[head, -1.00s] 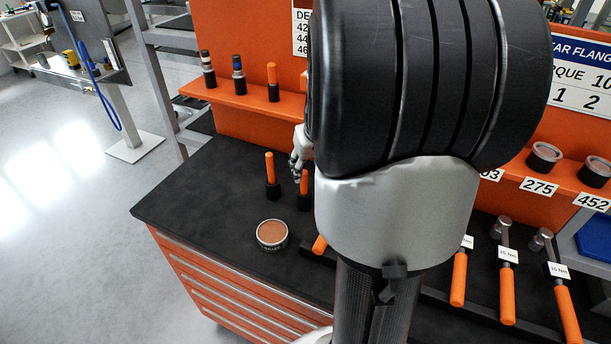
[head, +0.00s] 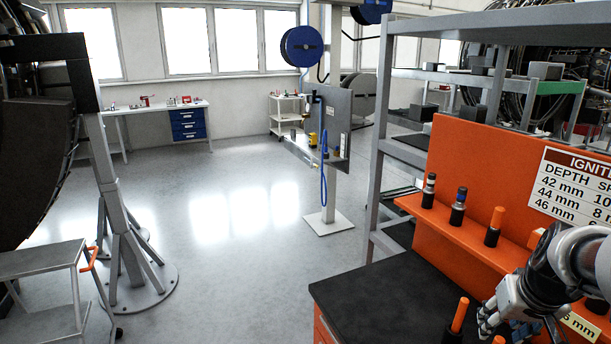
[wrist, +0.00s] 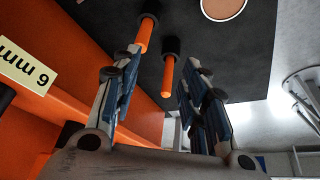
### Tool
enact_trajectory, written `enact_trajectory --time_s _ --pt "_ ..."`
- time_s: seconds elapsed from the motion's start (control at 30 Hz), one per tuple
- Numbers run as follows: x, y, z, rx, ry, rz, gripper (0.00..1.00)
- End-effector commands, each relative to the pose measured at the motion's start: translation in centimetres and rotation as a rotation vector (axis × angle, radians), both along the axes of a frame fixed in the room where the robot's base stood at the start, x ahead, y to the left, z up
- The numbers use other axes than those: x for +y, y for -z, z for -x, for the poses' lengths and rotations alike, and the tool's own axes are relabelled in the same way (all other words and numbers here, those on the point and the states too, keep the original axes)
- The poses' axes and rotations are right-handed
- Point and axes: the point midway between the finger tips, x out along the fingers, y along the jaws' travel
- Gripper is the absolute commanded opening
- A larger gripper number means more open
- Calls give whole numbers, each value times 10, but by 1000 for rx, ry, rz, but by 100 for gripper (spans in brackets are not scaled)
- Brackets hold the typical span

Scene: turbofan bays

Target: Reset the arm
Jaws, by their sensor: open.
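My gripper (head: 488,318) is at the lower right of the head view, low over the black bench top (head: 375,290). In the wrist view my gripper (wrist: 164,60) has its two blue-padded fingers spread apart with nothing held. Two orange-handled tools stand upright in black holders on the bench. One tool (wrist: 145,34) and the other tool (wrist: 167,78) show in the gap between the fingers; whether either touches a finger I cannot tell. In the head view one tool (head: 460,314) stands left of the fingers. The other (head: 498,340) is mostly cut off.
An orange back panel (head: 468,155) with a shelf of upright tools (head: 458,205) rises behind the bench. A grey rack (head: 375,190) stands beside it. A round brown-topped item (wrist: 224,6) sits on the bench. Open floor (head: 225,235) lies left; a step stand (head: 45,275) is there.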

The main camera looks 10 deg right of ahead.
Motion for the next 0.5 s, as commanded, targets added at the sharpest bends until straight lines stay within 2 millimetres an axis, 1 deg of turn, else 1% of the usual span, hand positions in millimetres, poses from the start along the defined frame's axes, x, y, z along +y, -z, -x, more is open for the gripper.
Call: enact_trajectory --time_s 0.03,0.07,0.1,0.13,0.17,0.2,0.23,0.27,0.3,0.37,0.4,0.5 --pt "26 -19 -10 -1 -76 28 40" --pt "42 -27 -15 -4 -124 47 40" --pt "65 -38 -20 -7 -194 75 40" --pt "84 -47 -24 -12 -250 98 40" --pt "103 -55 -26 -17 -308 120 40" --pt "127 -65 -28 -26 -384 150 40" --pt "147 -69 -25 -35 -428 162 40" --pt "165 -65 -16 -42 -443 156 40" --pt "182 -57 -1 -44 -436 132 40" --pt "208 -49 22 -42 -433 95 40" --pt "223 -45 38 -38 -431 74 40" --pt "252 -33 74 -29 -427 28 40"
